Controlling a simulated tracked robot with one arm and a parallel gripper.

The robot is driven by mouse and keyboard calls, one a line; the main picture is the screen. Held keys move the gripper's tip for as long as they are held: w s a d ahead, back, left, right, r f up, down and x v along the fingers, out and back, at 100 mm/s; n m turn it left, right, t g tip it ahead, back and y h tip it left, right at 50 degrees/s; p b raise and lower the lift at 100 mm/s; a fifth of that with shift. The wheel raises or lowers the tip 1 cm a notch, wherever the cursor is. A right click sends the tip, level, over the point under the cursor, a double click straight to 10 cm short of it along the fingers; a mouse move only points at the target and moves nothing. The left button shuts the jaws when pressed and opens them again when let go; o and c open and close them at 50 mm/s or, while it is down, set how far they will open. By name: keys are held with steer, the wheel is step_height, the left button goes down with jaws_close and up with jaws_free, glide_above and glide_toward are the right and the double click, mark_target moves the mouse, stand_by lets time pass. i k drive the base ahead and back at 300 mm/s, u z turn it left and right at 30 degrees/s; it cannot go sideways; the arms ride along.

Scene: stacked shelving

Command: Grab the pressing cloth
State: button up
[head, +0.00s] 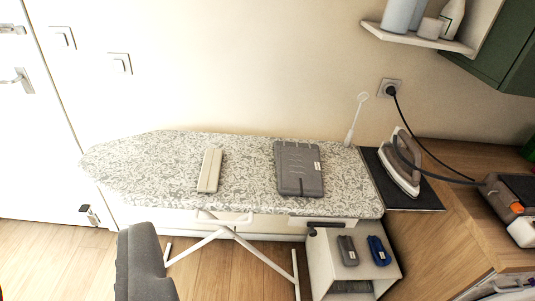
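The ironing board (120,164) with a grey-and-white floral cover stands along the wall. A narrow beige folded item (209,170) lies near its middle. A larger flat dark grey item (299,168) with a small white label lies to the right of it. Either could be the pressing cloth; I cannot tell which from this view. A grey item (347,250) and a blue item (378,250) lie on a low white shelf unit below the board's right end.
An iron (400,165) stands on a dark mat beside the board. A black cord (421,138) runs from the wall socket. A wall shelf (415,37) holds containers. The board's left end is bare.

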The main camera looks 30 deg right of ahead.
mark_target(208, 181)
steer(key=z, duration=0.35)
steer(key=i, duration=0.9)
steer(key=z, duration=0.35)
